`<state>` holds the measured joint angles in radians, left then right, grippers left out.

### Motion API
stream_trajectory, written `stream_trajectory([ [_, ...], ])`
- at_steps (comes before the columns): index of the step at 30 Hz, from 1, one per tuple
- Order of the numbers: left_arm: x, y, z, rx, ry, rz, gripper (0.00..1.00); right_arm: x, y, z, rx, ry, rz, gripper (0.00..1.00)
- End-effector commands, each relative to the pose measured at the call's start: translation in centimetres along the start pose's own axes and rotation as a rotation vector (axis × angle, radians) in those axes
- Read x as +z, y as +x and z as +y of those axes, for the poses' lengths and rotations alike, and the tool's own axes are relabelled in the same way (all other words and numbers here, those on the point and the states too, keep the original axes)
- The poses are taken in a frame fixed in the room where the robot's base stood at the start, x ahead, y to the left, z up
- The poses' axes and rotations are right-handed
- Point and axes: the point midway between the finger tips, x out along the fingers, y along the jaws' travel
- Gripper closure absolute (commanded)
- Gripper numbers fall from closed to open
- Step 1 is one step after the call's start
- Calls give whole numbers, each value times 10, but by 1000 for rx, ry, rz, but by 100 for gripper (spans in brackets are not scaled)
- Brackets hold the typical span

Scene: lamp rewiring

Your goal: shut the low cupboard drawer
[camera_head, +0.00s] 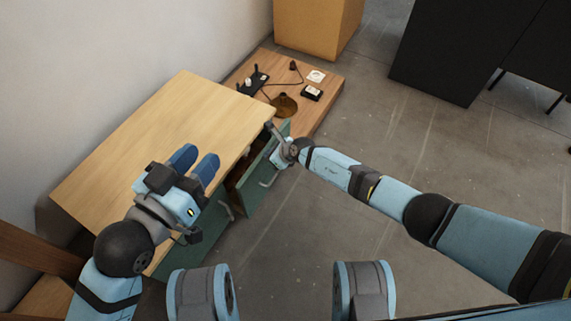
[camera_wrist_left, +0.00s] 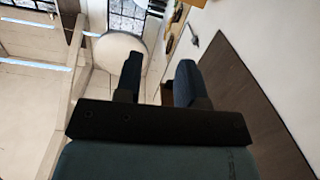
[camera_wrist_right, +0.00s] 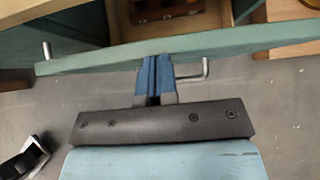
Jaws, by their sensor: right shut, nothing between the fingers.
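The low cupboard (camera_head: 150,130) has a pale wooden top and green fronts. Its drawer (camera_head: 262,185) stands pulled out, with a green front and a metal handle (camera_wrist_right: 205,70). In the right wrist view the drawer front (camera_wrist_right: 100,55) crosses the picture, and part of the wooden inside shows behind it. My right gripper (camera_wrist_right: 156,62) is shut and empty, its tips at the outer face of the drawer front beside the handle; I cannot tell whether they touch. My left gripper (camera_head: 196,164) is open and empty above the cupboard top.
A tan cabinet (camera_head: 315,25) and a dark cabinet (camera_head: 450,50) stand farther back. The grey floor (camera_head: 390,140) is clear.

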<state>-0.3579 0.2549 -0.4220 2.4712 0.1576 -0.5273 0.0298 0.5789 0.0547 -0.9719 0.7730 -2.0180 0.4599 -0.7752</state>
Motion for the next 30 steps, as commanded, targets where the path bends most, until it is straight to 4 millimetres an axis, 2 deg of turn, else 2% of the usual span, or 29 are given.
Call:
stream_trajectory([
  [4,0,2,-3,0,35,21,64,9,11,0,0,-1,0,100],
  [13,-3,3,-4,-2,55,35,64,15,16,0,1,1,0,100],
  [23,-3,2,-4,-2,54,34,64,14,15,0,0,1,0,100],
  [30,-6,2,-4,2,41,25,64,0,-1,-14,-2,2,2,100],
])
